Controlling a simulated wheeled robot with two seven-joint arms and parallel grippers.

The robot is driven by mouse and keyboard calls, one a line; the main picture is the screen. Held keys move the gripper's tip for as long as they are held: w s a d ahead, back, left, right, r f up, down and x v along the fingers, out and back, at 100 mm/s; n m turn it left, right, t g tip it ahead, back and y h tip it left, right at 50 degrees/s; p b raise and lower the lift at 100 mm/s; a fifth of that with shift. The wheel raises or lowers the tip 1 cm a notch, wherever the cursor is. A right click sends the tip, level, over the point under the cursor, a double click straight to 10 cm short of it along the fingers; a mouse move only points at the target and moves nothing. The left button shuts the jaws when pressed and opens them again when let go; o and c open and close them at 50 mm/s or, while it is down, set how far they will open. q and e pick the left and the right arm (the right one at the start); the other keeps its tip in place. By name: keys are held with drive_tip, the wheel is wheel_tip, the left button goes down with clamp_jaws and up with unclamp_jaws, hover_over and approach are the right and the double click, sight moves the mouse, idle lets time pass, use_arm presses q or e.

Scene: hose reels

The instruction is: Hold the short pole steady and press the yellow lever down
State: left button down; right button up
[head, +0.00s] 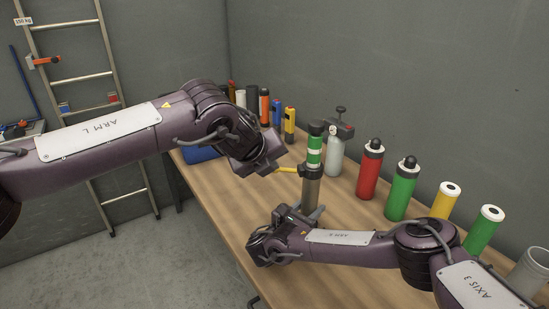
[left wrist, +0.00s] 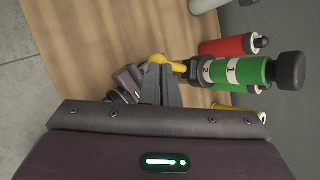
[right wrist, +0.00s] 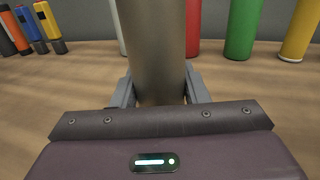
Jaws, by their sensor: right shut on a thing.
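The short pole (head: 311,190) stands upright on the bench, with a grey lower part, a green banded upper part (left wrist: 240,71) and a black cap. My right gripper (head: 307,213) is shut around its grey lower part, which also fills the middle of the right wrist view (right wrist: 155,45). The yellow lever (head: 288,170) sticks out to the left from a dark collar below the green part. My left gripper (head: 275,162) is at the lever's outer end. In the left wrist view its fingers look shut, with the lever (left wrist: 172,64) just beyond their tips; whether they touch is unclear.
Red (head: 369,172), green (head: 401,190) and yellow (head: 444,203) cylinders stand to the pole's right. A pale bottle with a black valve (head: 336,155) is just behind it. Several smaller coloured items stand at the bench's far end.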

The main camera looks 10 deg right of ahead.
drive_tip(key=shift+a, duration=0.2)
drive_tip(key=shift+d, duration=0.2)
drive_tip(key=shift+a, duration=0.1)
use_arm(q)
drive_tip(key=f+h, duration=0.1)
drive_tip(key=a+f+h, duration=0.1)
drive_tip(key=f+n+h, duration=0.1)
drive_tip(key=shift+a+t, duration=0.3)
drive_tip(key=shift+d+r, duration=0.1)
drive_tip(key=shift+r, duration=0.05)
